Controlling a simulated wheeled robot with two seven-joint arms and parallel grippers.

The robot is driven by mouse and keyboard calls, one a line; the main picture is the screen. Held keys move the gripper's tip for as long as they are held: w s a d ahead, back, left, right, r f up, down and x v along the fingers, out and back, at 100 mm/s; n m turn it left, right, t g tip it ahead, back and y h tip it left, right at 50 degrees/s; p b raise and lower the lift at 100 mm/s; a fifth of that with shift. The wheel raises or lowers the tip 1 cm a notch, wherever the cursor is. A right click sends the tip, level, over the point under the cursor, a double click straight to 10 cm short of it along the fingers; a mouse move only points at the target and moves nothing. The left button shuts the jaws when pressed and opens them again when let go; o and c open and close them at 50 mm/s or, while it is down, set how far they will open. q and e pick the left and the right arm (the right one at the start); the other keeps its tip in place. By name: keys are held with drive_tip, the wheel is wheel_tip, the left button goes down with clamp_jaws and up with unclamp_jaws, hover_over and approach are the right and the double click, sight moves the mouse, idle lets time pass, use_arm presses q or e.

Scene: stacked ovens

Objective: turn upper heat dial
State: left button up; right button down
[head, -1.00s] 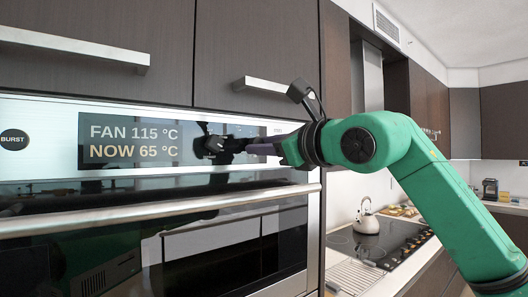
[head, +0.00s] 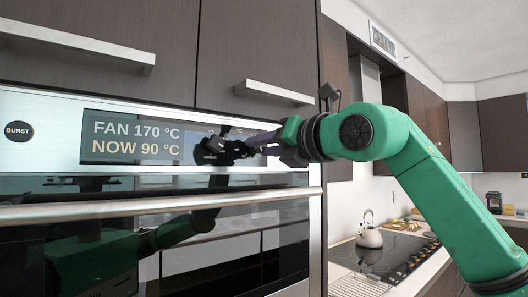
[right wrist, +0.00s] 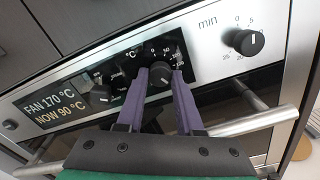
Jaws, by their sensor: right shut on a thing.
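The upper oven's heat dial (right wrist: 160,74) is a round black knob marked °C with a numbered scale. It shows in the right wrist view, between the purple fingers of my right gripper (right wrist: 161,80), which is shut on it. In the head view my right gripper (head: 250,146) reaches in from the right to the panel and largely hides the dial. The display (head: 130,138) reads FAN 170 °C and NOW 90 °C. My left gripper is not in view.
Another black knob (right wrist: 101,94) sits left of the heat dial, and a minute timer knob (right wrist: 250,42) sits to its right. The oven door handle (head: 100,208) runs below the panel. Cabinet handles (head: 274,92) project above. A kettle (head: 369,232) stands on the hob at right.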

drive_tip(key=shift+f+m, duration=0.15)
drive_tip(key=shift+m, duration=0.65)
drive_tip(key=c, duration=0.5)
unclamp_jaws()
drive_tip(key=shift+c, duration=0.2)
